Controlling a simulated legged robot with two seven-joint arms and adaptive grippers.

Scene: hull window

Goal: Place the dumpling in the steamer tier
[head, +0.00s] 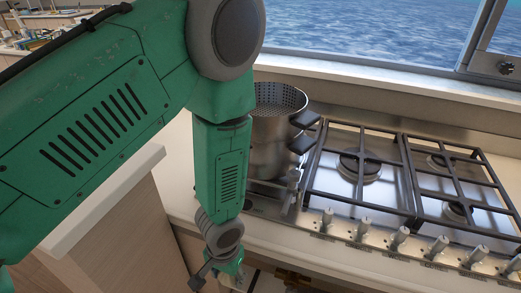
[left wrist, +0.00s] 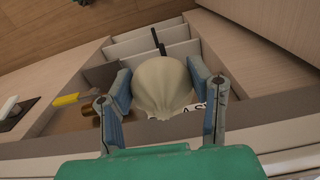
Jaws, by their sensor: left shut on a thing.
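The dumpling (left wrist: 163,88) is a pale, pleated round shape in the left wrist view. My left gripper (left wrist: 160,72) is shut on it, with one blue-grey finger on each side. In the head view my left gripper (head: 228,272) hangs low in front of the counter's front edge, below and left of the steamer; the dumpling is not clear there. The steamer tier (head: 278,97) is metal with a perforated inside, on top of a steel pot (head: 275,155) with dark handles. My green arm hides its left side. My right gripper is not in view.
A gas stove (head: 360,180) with black grates and a front row of knobs (head: 400,238) lies right of the pot. A window is behind. The left wrist view shows an open drawer with pale dividers (left wrist: 150,42) and a yellow-handled item (left wrist: 68,99) below.

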